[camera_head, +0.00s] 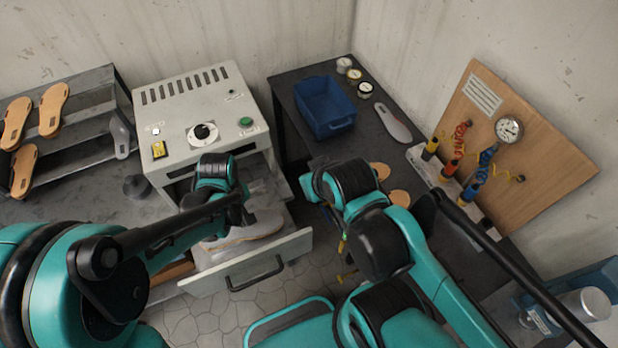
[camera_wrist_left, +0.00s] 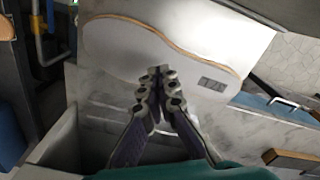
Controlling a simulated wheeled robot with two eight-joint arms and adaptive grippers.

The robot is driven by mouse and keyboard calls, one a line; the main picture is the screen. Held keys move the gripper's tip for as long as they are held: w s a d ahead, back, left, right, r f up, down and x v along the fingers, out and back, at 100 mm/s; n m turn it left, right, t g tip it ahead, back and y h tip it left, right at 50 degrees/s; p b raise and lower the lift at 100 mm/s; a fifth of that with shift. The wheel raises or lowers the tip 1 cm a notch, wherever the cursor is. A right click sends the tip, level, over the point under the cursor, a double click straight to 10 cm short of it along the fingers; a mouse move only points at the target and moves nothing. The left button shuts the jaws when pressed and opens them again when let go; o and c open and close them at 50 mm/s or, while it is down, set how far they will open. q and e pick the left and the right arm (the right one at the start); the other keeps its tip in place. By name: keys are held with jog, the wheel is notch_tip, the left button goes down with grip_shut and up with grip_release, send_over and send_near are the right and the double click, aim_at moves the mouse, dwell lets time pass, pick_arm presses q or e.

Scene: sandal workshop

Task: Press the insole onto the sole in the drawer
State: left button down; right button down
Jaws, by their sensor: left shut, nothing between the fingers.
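The drawer (camera_head: 262,270) of the grey machine is pulled open. In it lies a sole with a tan edge (camera_head: 226,243) and a pale grey insole (camera_head: 266,224) on top. In the left wrist view the insole (camera_wrist_left: 125,50) covers most of the sole, whose tan rim (camera_wrist_left: 205,62) shows along one side; a small dark label is near one end. My left gripper (camera_wrist_left: 160,72) is shut and empty, its tips over the insole's near edge; I cannot tell whether they touch. In the head view the forearm hides part of the drawer. My right gripper is not visible; only its arm shows.
The machine (camera_head: 205,115) stands behind the drawer. A shelf (camera_head: 75,140) with tan soles is at the left. My right arm stands close to the drawer's right side.

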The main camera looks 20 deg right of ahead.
pick_arm(q)
jog(key=shift+f, duration=0.2)
jog(key=shift+f+b, duration=1.05)
jog(key=shift+b, duration=0.15)
jog(key=shift+r, duration=0.15)
notch_tip(320, 180, up, 7)
jog(key=p, duration=0.5)
dwell(0.4)
